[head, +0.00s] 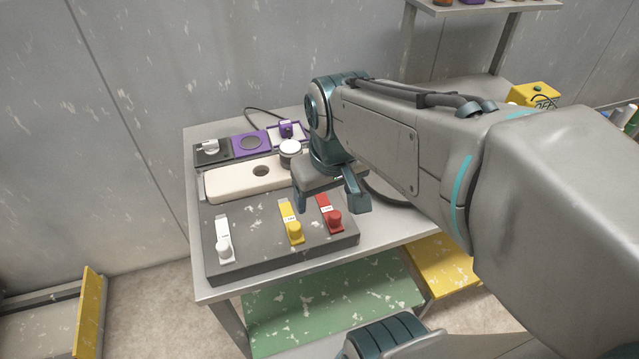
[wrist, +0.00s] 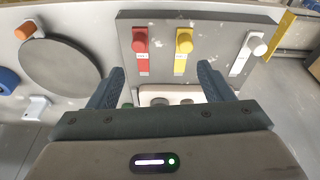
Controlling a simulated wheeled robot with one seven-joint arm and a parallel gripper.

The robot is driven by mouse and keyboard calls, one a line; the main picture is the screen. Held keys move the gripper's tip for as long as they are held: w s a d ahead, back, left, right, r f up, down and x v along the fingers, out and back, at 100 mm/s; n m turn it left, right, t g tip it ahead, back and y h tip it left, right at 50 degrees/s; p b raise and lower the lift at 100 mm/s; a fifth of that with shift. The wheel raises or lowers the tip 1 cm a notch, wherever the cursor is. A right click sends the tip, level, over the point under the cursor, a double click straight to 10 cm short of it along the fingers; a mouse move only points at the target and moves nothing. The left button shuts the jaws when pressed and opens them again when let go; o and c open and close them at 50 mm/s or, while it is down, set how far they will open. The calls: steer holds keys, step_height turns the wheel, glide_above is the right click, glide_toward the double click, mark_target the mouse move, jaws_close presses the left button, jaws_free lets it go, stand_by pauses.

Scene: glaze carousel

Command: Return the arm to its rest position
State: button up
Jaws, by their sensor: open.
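My gripper (head: 333,198) is open and empty, above the table (head: 400,234) over the right part of the dark panel (head: 258,241). The panel carries a white lever (head: 223,240), a yellow lever (head: 291,222) and a red lever (head: 329,213). In the wrist view both fingers of my gripper (wrist: 160,88) stand apart, with the red lever (wrist: 141,48), yellow lever (wrist: 182,48) and white lever (wrist: 246,52) beyond them. My arm reaches in from the right and hides part of the table.
A pale block (head: 232,184) with a round hole lies behind the panel. A purple-topped unit (head: 251,142) stands at the table's back. A round grey disc (wrist: 60,66) lies beside the panel. A shelf (head: 480,8) and a yellow box (head: 534,95) are at the back right.

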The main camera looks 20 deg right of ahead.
steer(key=s+f, duration=0.1)
steer(key=s+f+m, duration=0.1)
steer(key=s, duration=0.1)
steer(key=shift+s, duration=0.15)
